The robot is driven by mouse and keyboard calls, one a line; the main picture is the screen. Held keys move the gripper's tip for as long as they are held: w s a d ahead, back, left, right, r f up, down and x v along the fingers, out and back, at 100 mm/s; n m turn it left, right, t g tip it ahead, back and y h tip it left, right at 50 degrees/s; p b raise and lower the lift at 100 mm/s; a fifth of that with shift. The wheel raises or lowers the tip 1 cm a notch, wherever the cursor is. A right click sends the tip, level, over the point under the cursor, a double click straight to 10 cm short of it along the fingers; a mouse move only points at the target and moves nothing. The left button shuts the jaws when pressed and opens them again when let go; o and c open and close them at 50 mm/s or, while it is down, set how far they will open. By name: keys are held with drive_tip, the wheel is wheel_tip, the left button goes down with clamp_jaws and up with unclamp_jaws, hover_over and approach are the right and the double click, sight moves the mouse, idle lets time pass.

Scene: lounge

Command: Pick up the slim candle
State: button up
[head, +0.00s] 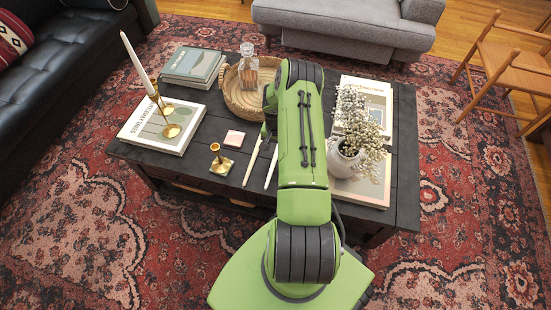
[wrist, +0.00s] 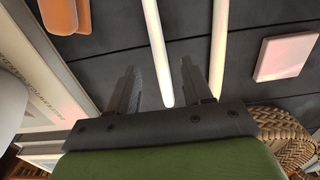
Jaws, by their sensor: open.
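Two pale, slim candles lie side by side on the dark table. One (head: 253,160) is closer to the pink coaster; the other (head: 271,168) is closer to my arm. In the wrist view, the one closer to my arm (wrist: 156,45) runs between my finger lines, its rounded end near them. The other (wrist: 219,45) lies to the right, just outside the right finger. A third slim white candle (head: 138,64) stands upright in a brass holder on a book. My gripper (wrist: 158,73) is open and empty, above the table; the arm mostly hides it in the head view.
A pink coaster (head: 234,138), a small brass holder (head: 220,160) and a wicker basket (head: 240,98) with a glass decanter (head: 248,65) are left of my arm. A flower vase (head: 345,158) stands on a book at right. An orange-brown item (wrist: 65,15) lies on the table.

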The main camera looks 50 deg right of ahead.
sight(275, 155)
wheel_tip(275, 155, down, 4)
drive_tip(key=shift+a+f+b, duration=0.1)
drive_tip(key=shift+f+b, duration=0.15)
drive_tip(key=shift+b, duration=0.6)
drive_tip(key=shift+r, duration=0.15)
clamp_jaws()
